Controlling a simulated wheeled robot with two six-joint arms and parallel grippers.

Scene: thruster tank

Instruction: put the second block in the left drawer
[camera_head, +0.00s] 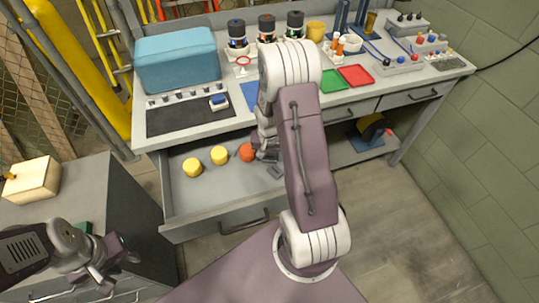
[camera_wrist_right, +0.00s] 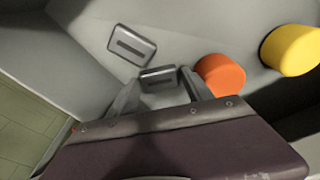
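The left drawer (camera_head: 225,215) is pulled out under the bench. One grey slotted block (camera_wrist_right: 132,45) lies flat on its floor; it also shows in the head view (camera_head: 275,171). My right gripper (camera_wrist_right: 161,76) reaches into the drawer. A second grey slotted block (camera_wrist_right: 158,80) sits between its fingertips, which look closed on both sides of it. The arm partly hides this in the head view; whether the block touches the floor is unclear. My left gripper (camera_head: 118,265) is open and empty, low at the left.
Two yellow cylinders (camera_head: 192,167) and an orange round piece (camera_wrist_right: 220,75) stand in the drawer, left of my right gripper in the head view. A teal box (camera_head: 177,60) and a dark mat (camera_head: 190,117) are on the bench above. A grey cabinet (camera_head: 125,200) stands left.

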